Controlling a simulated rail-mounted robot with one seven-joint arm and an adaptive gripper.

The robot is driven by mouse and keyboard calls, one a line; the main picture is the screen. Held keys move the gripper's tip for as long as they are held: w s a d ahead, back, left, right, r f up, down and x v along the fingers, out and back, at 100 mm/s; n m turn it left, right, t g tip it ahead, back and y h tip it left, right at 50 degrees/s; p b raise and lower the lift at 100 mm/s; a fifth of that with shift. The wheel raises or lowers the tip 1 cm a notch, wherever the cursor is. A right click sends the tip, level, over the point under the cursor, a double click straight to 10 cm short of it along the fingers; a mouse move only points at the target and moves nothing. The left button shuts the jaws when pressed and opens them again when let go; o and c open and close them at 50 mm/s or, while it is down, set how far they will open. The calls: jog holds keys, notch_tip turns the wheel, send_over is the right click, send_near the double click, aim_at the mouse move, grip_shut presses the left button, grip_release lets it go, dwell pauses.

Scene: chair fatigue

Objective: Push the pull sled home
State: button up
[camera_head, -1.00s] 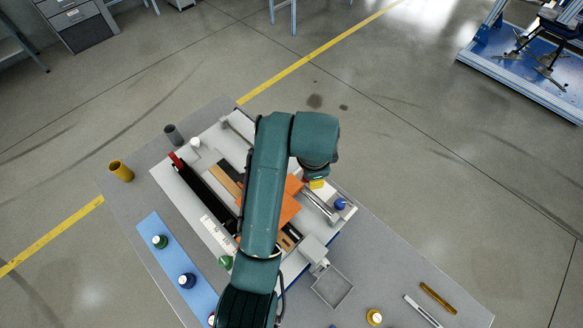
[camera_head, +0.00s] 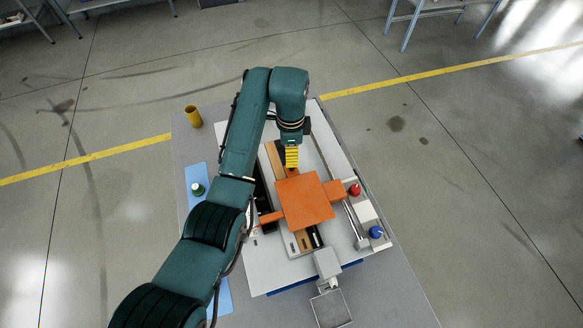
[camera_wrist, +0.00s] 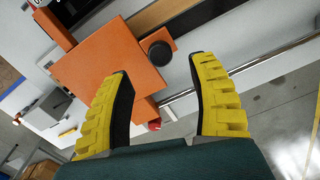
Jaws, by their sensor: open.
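The sled appears to be the orange plate (camera_head: 305,202) with side tabs, lying across rails on the white fixture (camera_head: 320,150). In the wrist view the orange plate (camera_wrist: 122,68) fills the upper left, with a black round knob (camera_wrist: 160,54) at one edge. My gripper (camera_head: 291,160) has yellow fingers and is at the plate's far edge in the head view. In the wrist view my gripper (camera_wrist: 160,66) is open, with its fingers spread and nothing held between them. The knob shows beyond the fingertips; I cannot tell whether a finger touches the plate.
A red knob (camera_head: 355,189) and a blue knob (camera_head: 376,232) stand on the fixture's right side. A square grey frame (camera_head: 330,308) is at the near end. A yellow cup (camera_head: 193,116) and a blue strip (camera_head: 224,300) with a green-capped item (camera_head: 197,189) are at left.

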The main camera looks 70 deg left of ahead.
notch_tip(320, 180, down, 7)
jog(key=shift+f+p, duration=0.1)
jog(key=shift+p, duration=0.3)
grip_shut()
